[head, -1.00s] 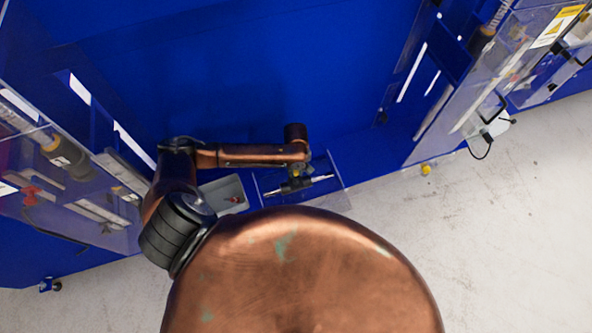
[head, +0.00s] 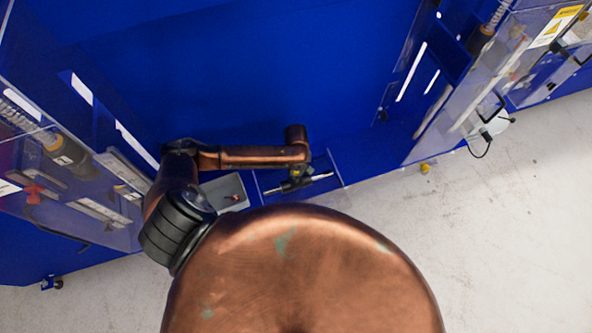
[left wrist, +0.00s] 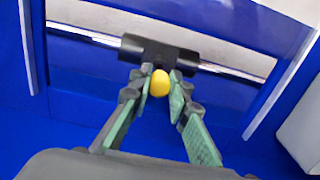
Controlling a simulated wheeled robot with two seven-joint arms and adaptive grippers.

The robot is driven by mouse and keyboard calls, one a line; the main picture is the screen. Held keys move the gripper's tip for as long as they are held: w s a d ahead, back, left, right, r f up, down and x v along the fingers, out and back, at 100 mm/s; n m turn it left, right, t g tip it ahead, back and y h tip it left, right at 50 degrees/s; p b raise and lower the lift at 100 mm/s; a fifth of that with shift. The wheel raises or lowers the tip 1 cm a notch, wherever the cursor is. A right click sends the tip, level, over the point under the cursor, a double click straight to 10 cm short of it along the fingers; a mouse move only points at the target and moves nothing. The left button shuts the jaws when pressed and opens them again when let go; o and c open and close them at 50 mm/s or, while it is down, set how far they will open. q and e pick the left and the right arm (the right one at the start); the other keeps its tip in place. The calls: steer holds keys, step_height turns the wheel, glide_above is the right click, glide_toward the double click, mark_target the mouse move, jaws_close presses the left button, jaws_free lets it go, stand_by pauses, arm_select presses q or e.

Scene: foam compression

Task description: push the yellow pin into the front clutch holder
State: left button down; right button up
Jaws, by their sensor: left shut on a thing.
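The yellow pin (left wrist: 159,83) shows as a rounded yellow end between the fingertips of my left gripper (left wrist: 160,90) in the left wrist view. The gripper is shut on it. Just beyond the pin is a black clutch holder (left wrist: 158,57) on a shiny metal rod (left wrist: 90,38). The pin's far end is hidden, so I cannot tell how deep it sits. In the head view my left gripper (head: 297,175) is over the rod (head: 318,178), and the pin is too small to make out clearly. My right gripper is not in view.
A grey box (head: 222,192) with a small red part stands left of the rod. Clear panels enclose machinery at the left (head: 60,150) and right (head: 500,70). The blue surface (head: 270,70) behind the arm is bare.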

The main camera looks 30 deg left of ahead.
mark_target(296, 172)
arm_select(q)
steer(key=shift+f, duration=1.55)
stand_by(0.6)
steer(key=c, duration=1.7)
jaws_free()
steer(key=shift+c, duration=0.2)
steer(key=shift+r, duration=0.1)
steer(key=shift+r+p, duration=2.95)
steer(key=shift+p, duration=1.1)
step_height(296, 172, up, 12)
